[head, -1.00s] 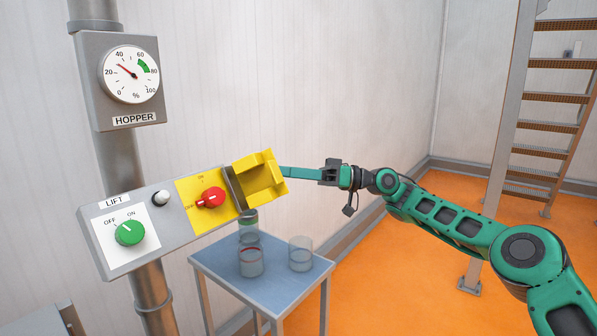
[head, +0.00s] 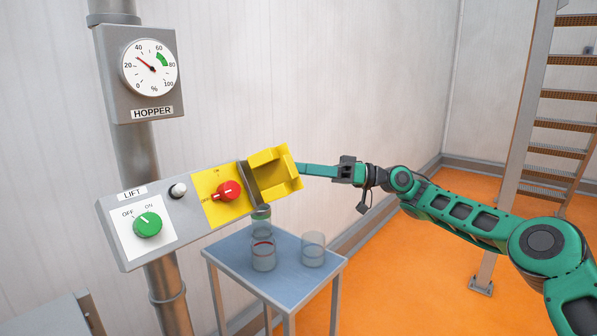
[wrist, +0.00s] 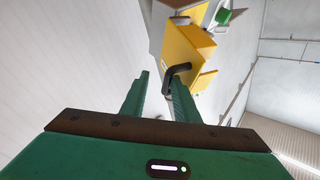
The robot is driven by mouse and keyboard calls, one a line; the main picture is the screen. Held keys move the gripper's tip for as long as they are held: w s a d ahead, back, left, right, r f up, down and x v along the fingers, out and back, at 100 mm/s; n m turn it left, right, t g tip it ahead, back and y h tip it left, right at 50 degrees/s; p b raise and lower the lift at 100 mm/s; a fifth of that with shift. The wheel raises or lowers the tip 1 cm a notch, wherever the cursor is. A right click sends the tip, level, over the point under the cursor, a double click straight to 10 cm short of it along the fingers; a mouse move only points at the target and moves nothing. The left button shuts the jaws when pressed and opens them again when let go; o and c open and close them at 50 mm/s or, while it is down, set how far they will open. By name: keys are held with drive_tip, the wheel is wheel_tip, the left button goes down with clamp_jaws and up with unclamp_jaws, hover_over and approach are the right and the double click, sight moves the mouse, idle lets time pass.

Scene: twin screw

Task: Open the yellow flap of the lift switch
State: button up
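The yellow flap (head: 292,176) of the lift switch stands swung open to the right of the yellow plate (head: 211,210). The red switch knob (head: 228,190) on that plate is uncovered. My gripper (head: 302,170) is at the flap's right side, its fingertips partly hidden by the flap. In the wrist view the two green fingers (wrist: 158,82) are apart with nothing between them. The flap (wrist: 185,48) and its black handle (wrist: 180,72) are ahead of the right finger. The handle overlaps that fingertip; I cannot tell whether they touch.
The grey lift panel (head: 187,225) also carries a green OFF/ON knob (head: 147,225) and a white button (head: 178,190). A hopper gauge (head: 149,67) hangs above. A small table (head: 290,290) with glass jars (head: 313,250) stands below the flap. A stair (head: 568,90) is at right.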

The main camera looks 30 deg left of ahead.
drive_tip(key=v, duration=1.1)
drive_tip(key=shift+w, duration=0.3)
drive_tip(key=shift+a, duration=0.15)
